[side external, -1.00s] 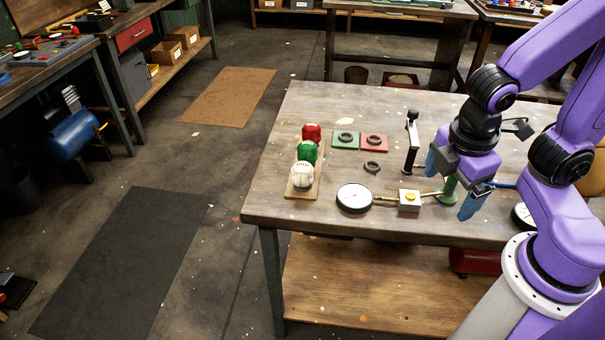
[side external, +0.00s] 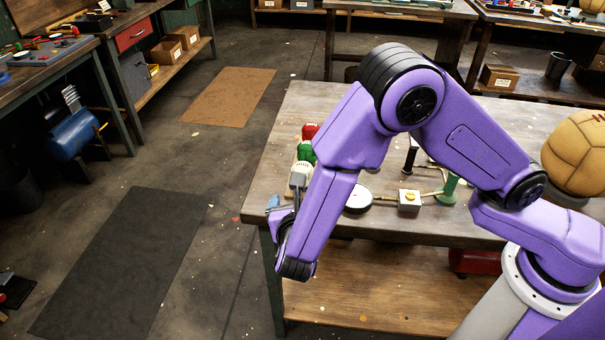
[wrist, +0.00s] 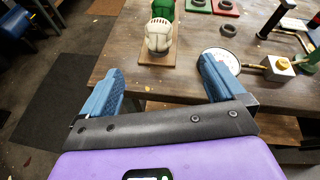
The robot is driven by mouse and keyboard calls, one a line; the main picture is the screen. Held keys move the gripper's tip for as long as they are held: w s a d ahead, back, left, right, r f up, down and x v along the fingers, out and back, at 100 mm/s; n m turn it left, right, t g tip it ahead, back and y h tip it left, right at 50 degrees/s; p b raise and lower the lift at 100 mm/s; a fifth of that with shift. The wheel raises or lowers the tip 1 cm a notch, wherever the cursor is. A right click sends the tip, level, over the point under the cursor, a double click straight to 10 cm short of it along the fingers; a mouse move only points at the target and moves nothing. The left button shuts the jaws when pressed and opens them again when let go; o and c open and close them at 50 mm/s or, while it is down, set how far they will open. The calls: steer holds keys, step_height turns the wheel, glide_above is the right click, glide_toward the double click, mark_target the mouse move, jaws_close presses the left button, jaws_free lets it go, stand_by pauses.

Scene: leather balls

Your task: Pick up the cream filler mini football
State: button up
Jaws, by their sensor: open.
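The cream mini football (wrist: 159,33) stands at the near end of a narrow wooden board (wrist: 152,59), in front of a green ball (wrist: 164,7). In the side view the cream ball (side external: 302,167) is partly hidden by my arm. My gripper (wrist: 163,74) is open and empty, its two blue fingers spread. It is short of the cream ball, near the table's front edge, with the ball ahead and between the fingers' lines in the wrist view. In the side view my gripper (side external: 279,207) is mostly hidden behind my wrist.
A red ball (side external: 310,131) sits behind the green one. A round white dial (wrist: 229,61) lies right of the board, close to the right finger. A box with a yellow button (side external: 409,200) and green stand (side external: 449,190) are further right. A large tan ball (side external: 577,152) sits at far right.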

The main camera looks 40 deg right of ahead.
steer(key=x, duration=1.7)
steer(key=shift+w+f, duration=0.2)
steer(key=c, duration=1.1)
